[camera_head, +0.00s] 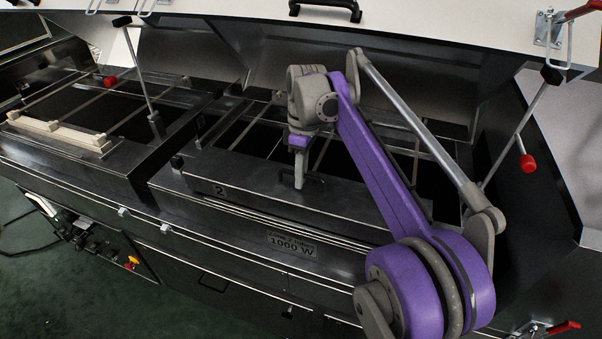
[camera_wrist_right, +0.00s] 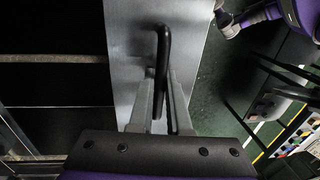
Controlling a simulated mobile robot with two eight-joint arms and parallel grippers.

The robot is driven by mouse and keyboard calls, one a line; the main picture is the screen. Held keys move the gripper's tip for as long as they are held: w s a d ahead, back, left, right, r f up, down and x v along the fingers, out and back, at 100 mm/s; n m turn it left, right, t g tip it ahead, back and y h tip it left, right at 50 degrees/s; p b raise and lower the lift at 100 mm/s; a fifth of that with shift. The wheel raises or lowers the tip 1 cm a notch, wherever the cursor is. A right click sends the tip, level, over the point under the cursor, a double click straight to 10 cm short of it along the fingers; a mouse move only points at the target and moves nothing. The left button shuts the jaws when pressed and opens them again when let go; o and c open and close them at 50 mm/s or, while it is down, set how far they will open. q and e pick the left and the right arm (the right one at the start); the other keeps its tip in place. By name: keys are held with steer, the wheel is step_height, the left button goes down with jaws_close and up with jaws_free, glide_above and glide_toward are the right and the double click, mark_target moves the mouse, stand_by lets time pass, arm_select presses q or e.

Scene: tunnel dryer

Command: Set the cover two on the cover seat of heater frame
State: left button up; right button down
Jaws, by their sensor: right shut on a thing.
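Cover two (camera_head: 235,180), a long dark metal cover with a "2" on its front face, lies along the near side of the right-hand heater frame (camera_head: 205,135). My right gripper (camera_head: 299,180) reaches down from above and is shut on the cover's handle. In the right wrist view, the black handle (camera_wrist_right: 163,60) stands between my fingers, with the grey cover plate (camera_wrist_right: 125,50) below. The cover seat is hidden under the cover. I cannot tell whether the cover rests on it or hangs just above. My left gripper is not in view.
Red-knobbed levers (camera_head: 142,75) and (camera_head: 515,125) rise nearby. The raised white hood (camera_head: 420,20) closes off the back. Green floor (camera_head: 60,300) is open at the lower left.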

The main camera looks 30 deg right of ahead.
steer(key=shift+f+b, duration=0.35)
steer(key=shift+f, duration=0.35)
steer(key=c, duration=0.8)
jaws_free()
steer(key=r, duration=0.3)
steer(key=r+p, duration=0.1)
steer(key=r, duration=0.3)
steer(key=w+d+r+p, duration=0.1)
steer(key=r, duration=0.2)
steer(key=shift+d+r, duration=0.1)
steer(key=shift+r, duration=0.25)
